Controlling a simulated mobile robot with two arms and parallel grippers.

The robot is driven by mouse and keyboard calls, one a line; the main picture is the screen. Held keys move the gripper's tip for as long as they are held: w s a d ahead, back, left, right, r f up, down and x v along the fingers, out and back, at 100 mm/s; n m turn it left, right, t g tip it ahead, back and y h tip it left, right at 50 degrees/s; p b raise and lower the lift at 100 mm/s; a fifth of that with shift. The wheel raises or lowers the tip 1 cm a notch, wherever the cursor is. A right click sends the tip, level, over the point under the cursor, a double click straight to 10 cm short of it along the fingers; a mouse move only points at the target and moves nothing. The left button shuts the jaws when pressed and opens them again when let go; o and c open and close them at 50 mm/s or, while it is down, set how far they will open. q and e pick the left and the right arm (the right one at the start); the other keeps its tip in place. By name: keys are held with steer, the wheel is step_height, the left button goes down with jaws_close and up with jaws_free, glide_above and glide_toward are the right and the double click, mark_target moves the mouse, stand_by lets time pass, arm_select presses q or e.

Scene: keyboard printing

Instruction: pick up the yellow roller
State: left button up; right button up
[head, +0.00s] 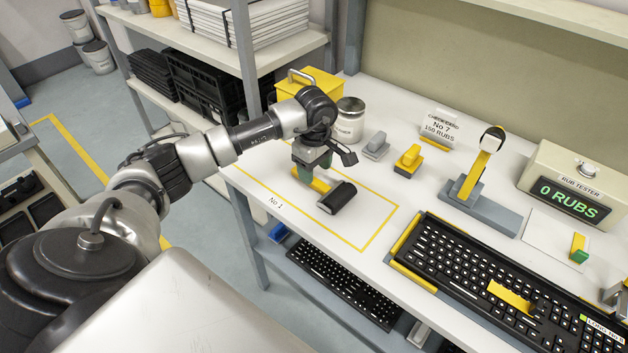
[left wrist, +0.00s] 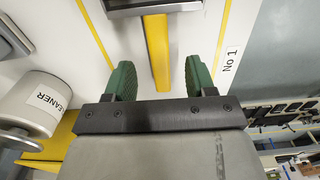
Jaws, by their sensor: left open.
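The yellow roller (head: 319,185) lies on the white table inside a yellow-outlined area labelled No 1. It has a yellow handle and a dark cylindrical head. My left gripper (head: 307,174) is over the handle end, pointing down. In the left wrist view, the yellow handle of the roller (left wrist: 157,50) runs between the two green fingers of my left gripper (left wrist: 160,80), with a gap on each side. The gripper is open. Only part of the roller's head shows at the top of that view. My right gripper is not in view.
A white cleaner tin (head: 349,121) and a yellow box (head: 309,88) stand behind the gripper. Grey (head: 376,146) and yellow (head: 409,160) blocks are to the right. A black keyboard (head: 480,265) lies at the front right. The rub tester (head: 575,185) reads 0 RUBS.

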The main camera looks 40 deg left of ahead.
mark_target(315, 181)
arm_select(q)
step_height(315, 181, down, 4)
steer(key=shift+f+p, duration=0.1)
steer(key=shift+p, duration=0.3)
jaws_close()
